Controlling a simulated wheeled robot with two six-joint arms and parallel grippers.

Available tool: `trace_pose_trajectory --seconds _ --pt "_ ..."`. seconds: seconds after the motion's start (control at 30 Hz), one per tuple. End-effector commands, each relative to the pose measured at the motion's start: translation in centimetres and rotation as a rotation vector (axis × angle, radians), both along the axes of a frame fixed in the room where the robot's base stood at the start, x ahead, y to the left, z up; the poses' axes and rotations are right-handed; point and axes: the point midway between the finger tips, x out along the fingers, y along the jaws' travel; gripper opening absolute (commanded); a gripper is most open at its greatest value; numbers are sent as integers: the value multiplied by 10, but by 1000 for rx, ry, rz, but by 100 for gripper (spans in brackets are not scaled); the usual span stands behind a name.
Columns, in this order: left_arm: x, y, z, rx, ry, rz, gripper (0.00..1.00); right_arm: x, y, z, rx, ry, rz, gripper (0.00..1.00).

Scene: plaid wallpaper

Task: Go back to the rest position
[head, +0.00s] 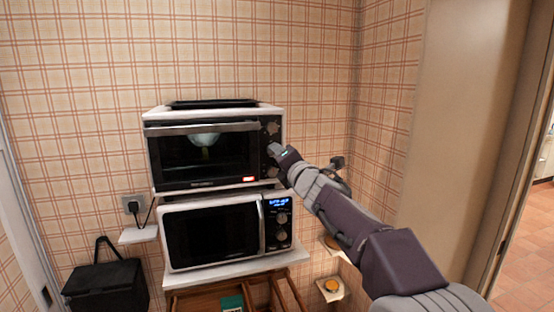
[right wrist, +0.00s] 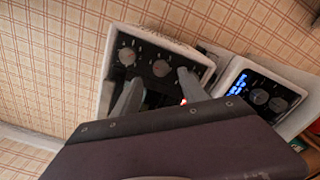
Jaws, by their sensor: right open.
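My right gripper (head: 280,151) is in front of the right-hand control panel of the toaster oven (head: 205,184), close to its knobs. In the right wrist view its two fingers (right wrist: 160,92) are spread apart with nothing between them. The oven's knobs (right wrist: 161,68) show just beyond the fingertips; I cannot tell whether a finger touches the panel. The oven door is shut and a red light (head: 249,179) glows at its lower right. A pale round shape shows in the door glass. My left gripper is not in view.
A microwave (head: 212,231) with a lit blue display stands below the oven. A black tray (head: 212,104) lies on top of the oven. A black bag (head: 105,288) is at lower left. A doorway opens at far right.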

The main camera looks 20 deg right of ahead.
Motion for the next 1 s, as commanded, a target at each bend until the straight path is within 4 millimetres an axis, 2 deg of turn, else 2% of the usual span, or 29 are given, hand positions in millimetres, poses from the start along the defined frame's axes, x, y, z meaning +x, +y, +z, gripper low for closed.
trace_pose_trajectory --seconds 0.1,0.2,0.47,0.53,0.57,0.67,0.7,0.77,0.8,0.87,0.9,0.97,1.0 --pt "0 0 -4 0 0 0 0 -19 -1 0 0 -1 0 50" --pt "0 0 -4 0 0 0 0 -26 -1 0 0 0 0 50" --pt "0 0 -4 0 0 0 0 -27 -1 0 -1 0 0 50" --pt "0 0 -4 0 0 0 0 -27 7 0 -1 0 14 50" --pt "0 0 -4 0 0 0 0 -27 11 -7 1 15 22 50" --pt "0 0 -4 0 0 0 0 -29 20 -68 85 140 23 50" --pt "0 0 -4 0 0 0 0 -33 19 -102 167 219 -3 50" --pt "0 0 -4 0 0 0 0 -47 17 -158 328 345 -66 50" --pt "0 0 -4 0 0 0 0 -59 14 -194 443 429 -124 50" --pt "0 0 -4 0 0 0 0 -83 11 -245 613 548 -230 50" --pt "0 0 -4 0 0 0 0 -102 10 -278 727 623 -312 50" --pt "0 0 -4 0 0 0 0 -137 8 -323 895 727 -457 50" --pt "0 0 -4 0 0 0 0 -162 8 -351 1005 789 -566 50"
